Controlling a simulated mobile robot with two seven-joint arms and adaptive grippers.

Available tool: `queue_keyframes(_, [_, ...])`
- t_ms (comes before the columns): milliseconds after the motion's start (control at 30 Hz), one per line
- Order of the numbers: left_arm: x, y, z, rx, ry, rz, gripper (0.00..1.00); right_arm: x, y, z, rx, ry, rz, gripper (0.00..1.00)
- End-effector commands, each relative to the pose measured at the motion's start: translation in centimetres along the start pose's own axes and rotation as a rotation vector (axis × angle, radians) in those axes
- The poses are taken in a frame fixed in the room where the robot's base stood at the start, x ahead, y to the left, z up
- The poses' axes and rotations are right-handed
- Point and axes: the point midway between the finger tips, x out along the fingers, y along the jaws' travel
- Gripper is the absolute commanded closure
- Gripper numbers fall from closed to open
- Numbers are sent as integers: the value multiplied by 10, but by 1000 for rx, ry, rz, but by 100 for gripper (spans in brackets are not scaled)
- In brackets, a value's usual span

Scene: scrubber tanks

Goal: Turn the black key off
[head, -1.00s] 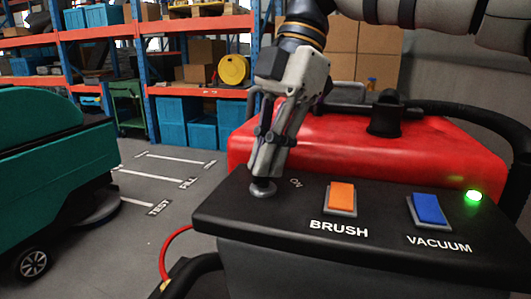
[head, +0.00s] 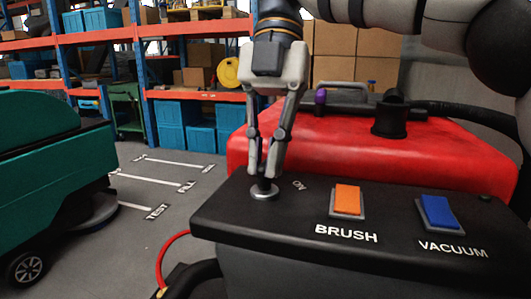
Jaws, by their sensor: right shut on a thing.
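The black control panel (head: 300,220) of the red scrubber fills the lower right of the head view. The key switch's round silver base (head: 264,193) sits at the panel's left end, beside the white "ON" mark (head: 299,185). My right gripper (head: 264,175) points down from above with its fingertips close together at the switch. It is shut on the black key, which the fingers mostly hide. The indicator light (head: 485,198) at the panel's right end is dark. My left gripper is not in view.
An orange BRUSH switch (head: 347,199) and a blue VACUUM switch (head: 437,212) stand on the panel to the right. The red tank (head: 340,150) with a black cap (head: 390,118) rises behind. A green scrubber (head: 55,195) stands at left, with open floor between.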

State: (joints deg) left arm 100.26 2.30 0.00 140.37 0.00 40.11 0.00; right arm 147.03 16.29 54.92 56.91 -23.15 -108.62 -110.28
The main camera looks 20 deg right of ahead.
Motion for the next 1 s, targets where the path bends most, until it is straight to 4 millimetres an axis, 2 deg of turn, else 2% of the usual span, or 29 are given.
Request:
queue_keyframes(433, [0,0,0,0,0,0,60,-1,0,0,-8,-3,-1,100])
queue_keyframes(467, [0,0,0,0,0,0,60,-1,0,0,-8,-3,-1,82])
queue_keyframes(500, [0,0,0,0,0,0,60,-1,0,0,-8,-3,-1,73])
queue_keyframes(533, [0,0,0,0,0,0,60,-1,0,0,-8,-3,-1,69])
queue_keyframes(1000, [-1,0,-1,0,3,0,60,-1,0,0,9,-1,5,69])
